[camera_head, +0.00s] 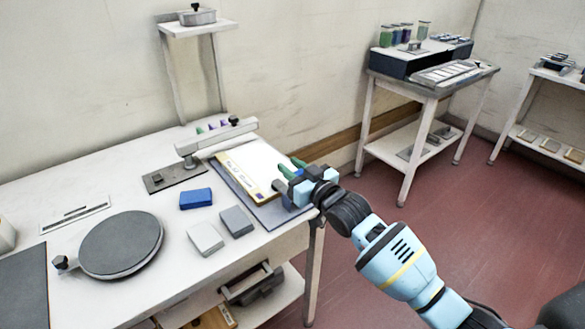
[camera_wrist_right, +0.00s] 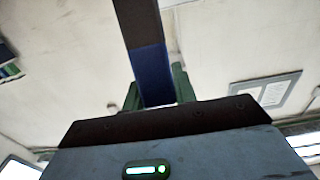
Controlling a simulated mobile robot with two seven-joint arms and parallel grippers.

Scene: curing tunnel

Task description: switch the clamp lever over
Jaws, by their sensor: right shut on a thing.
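My right gripper (camera_head: 293,168) reaches in from the right in the head view, with its green fingers at the right edge of a board with a white and yellow sheet (camera_head: 238,177). In the right wrist view its fingers (camera_wrist_right: 157,92) are shut on a flat bar (camera_wrist_right: 150,70), dark above and blue below, which looks like the clamp lever. The bar is hidden or too small to make out in the head view. My left gripper is not in view.
A pale arm with a black knob (camera_head: 218,137) stands behind the sheet. A blue block (camera_head: 196,198), two grey blocks and a round dark plate (camera_head: 121,243) lie on the table (camera_head: 150,180). A second table (camera_head: 430,90) with jars stands behind.

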